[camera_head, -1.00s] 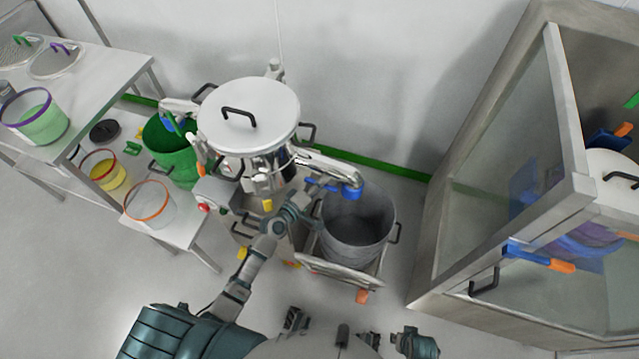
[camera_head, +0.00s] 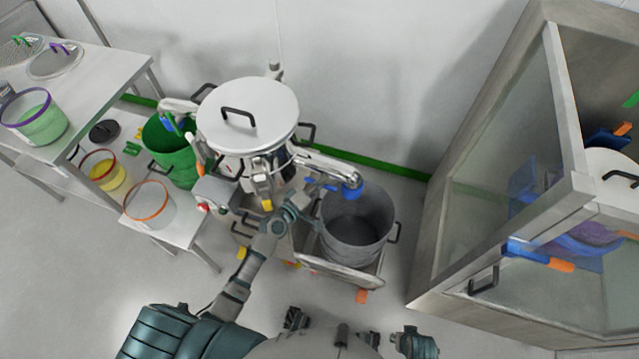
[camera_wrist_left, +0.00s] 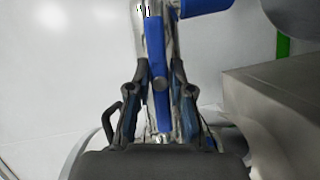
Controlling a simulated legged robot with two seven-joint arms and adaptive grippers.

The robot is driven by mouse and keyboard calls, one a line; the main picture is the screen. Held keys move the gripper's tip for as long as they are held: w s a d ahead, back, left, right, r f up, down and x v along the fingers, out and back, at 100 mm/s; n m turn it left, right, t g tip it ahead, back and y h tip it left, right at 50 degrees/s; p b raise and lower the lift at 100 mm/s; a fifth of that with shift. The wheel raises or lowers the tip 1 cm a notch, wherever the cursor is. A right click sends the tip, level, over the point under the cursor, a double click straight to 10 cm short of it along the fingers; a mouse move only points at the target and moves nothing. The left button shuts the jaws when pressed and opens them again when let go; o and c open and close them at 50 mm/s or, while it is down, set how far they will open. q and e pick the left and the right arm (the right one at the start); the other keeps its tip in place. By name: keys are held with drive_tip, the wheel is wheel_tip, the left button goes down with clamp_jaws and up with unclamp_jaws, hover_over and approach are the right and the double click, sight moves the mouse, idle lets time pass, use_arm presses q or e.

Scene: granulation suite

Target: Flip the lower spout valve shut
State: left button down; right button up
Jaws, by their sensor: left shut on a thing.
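The steel machine with a round white lid (camera_head: 270,105) stands in the middle of the head view. Its lower spout (camera_head: 325,165) slopes down to the right and ends in a blue mouth (camera_head: 352,190) over a grey bin (camera_head: 358,225). A blue valve lever (camera_wrist_left: 157,70) lies along the spout in the left wrist view. My left gripper (camera_wrist_left: 159,100) has a finger on each side of the lever and is shut on it. In the head view this gripper (camera_head: 308,196) is beside the spout, and its fingertips are hard to make out.
The grey bin sits on a low cart (camera_head: 340,270). A glass-fronted cabinet (camera_head: 510,170) stands at the right. A green bin (camera_head: 178,165) and a steel table (camera_head: 100,85) with tubs are at the left. Open floor lies in front.

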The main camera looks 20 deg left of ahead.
use_arm(q)
drive_tip(key=c, duration=1)
unclamp_jaws()
drive_tip(key=shift+s+d+f, duration=0.15)
drive_tip(key=shift+d+f, duration=0.05)
drive_tip(key=shift+f, duration=0.25)
drive_tip(key=shift+c, duration=0.2)
drive_tip(key=shift+r, duration=0.15)
drive_tip(key=v, duration=1.1)
drive_tip(key=shift+s+a, duration=0.25)
drive_tip(key=shift+s, duration=0.05)
